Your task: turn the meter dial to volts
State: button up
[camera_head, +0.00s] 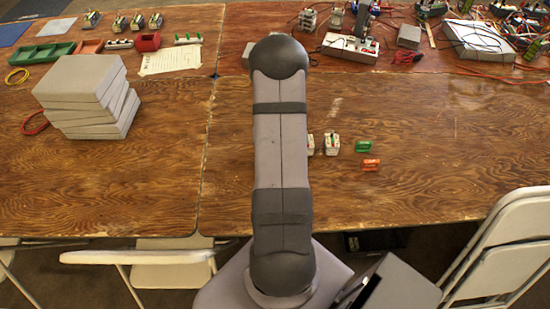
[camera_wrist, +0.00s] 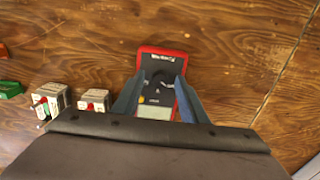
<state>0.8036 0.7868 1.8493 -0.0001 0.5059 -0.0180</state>
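The meter (camera_wrist: 164,57), with a red case and a dark face, lies on the wooden table in the wrist view. Its dial (camera_wrist: 162,80) is a dark round knob in the middle of the face; its setting is too small to read. My gripper (camera_wrist: 156,82) is open, with one finger on each side of the meter's face. I cannot tell whether the fingers touch the meter. The meter's near end is hidden behind the gripper body. In the head view my arm covers the meter and the gripper.
Two small white blocks, one with red levers (camera_wrist: 47,102) and another (camera_wrist: 94,100), stand left of the meter. A green piece (camera_head: 363,146) and an orange piece (camera_head: 371,164) lie near them. Stacked grey boxes (camera_head: 90,95) stand at left. The table's right middle is clear.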

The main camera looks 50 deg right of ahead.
grip_shut()
jog(key=shift+m, duration=0.4)
jog(key=m, duration=0.5)
jog(key=shift+m, duration=0.3)
jog(key=m, duration=0.5)
jog(key=shift+b, duration=0.4)
jog(key=shift+m, duration=0.3)
grip_release()
